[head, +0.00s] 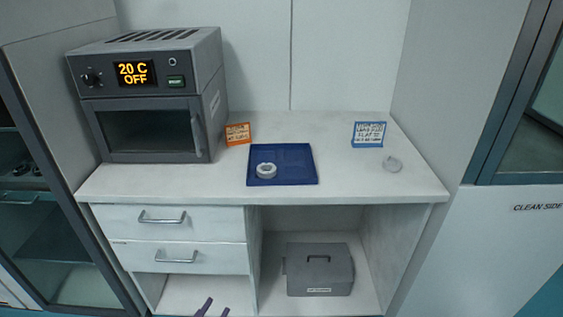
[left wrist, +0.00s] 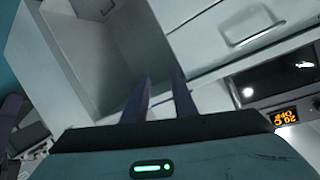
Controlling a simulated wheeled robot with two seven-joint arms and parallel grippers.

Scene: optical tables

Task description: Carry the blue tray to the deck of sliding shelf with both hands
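The blue tray (head: 297,163) lies flat on the white worktop, right of the oven. A small white ring-shaped piece (head: 266,171) lies on its left part. My left gripper (head: 216,304) shows only as two dark fingertips at the bottom edge of the head view, low in front of the bench and well away from the tray. In the left wrist view its fingers (left wrist: 162,77) are apart with nothing between them. A glass-fronted cabinet at the left has inner shelves (head: 55,240); I cannot tell whether one is the sliding shelf.
A grey oven (head: 150,95) reading "20 C OFF" stands on the worktop (head: 345,185). Drawers (head: 170,228) and a grey lidded box (head: 320,272) are below.

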